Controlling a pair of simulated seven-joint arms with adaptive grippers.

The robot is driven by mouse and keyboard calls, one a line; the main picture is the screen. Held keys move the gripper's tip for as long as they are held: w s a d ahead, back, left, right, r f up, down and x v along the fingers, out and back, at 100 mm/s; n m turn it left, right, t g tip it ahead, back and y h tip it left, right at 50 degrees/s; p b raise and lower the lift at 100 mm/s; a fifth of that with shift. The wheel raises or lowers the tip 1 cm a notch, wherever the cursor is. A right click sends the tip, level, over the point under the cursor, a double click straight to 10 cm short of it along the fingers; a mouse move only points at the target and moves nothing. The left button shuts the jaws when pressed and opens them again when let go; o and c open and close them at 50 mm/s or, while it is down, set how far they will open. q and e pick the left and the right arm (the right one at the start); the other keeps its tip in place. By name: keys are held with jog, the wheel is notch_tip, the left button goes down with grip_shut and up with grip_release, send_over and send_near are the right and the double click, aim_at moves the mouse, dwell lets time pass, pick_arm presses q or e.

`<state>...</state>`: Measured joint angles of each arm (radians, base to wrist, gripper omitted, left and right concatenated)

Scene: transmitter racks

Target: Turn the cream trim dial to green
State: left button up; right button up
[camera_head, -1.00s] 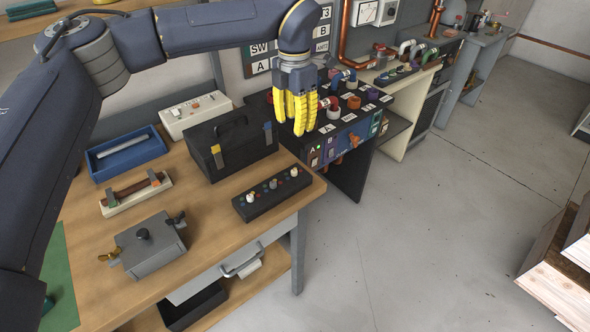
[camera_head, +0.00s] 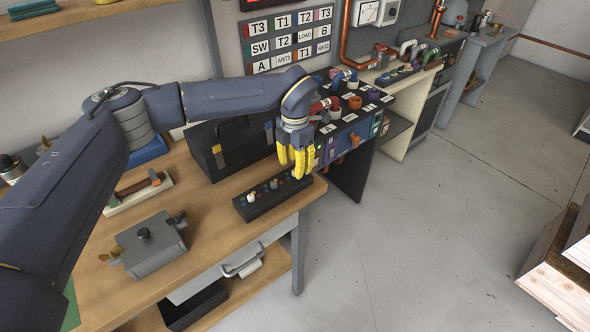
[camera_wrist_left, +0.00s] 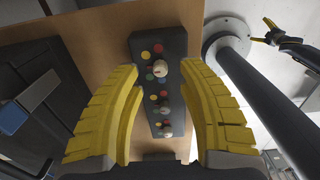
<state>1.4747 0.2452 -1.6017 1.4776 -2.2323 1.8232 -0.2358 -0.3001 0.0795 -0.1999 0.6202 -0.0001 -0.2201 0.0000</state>
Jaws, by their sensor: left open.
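A black control box (camera_head: 262,208) lies on the wooden bench near its front right corner, with a row of three dials and coloured dots. The white dial (camera_head: 251,197) is at the left end and the grey dial (camera_head: 273,184) in the middle. My left gripper (camera_head: 297,168) points down over the right end and hides the dial there. In the left wrist view that cream dial (camera_wrist_left: 160,68) lies between the two open yellow fingers (camera_wrist_left: 168,85), nearer the fingertips. Red, yellow, green and blue dots surround it. Its exact pointing direction is hard to tell.
A grey metal box (camera_head: 148,246) with a black knob is to the left. A dark rack (camera_head: 350,140) with coloured connectors stands right of the bench. The bench front beside the control box is clear.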

pick_arm(q)
jog(key=shift+f, duration=1.15)
jog(key=shift+o, duration=0.2)
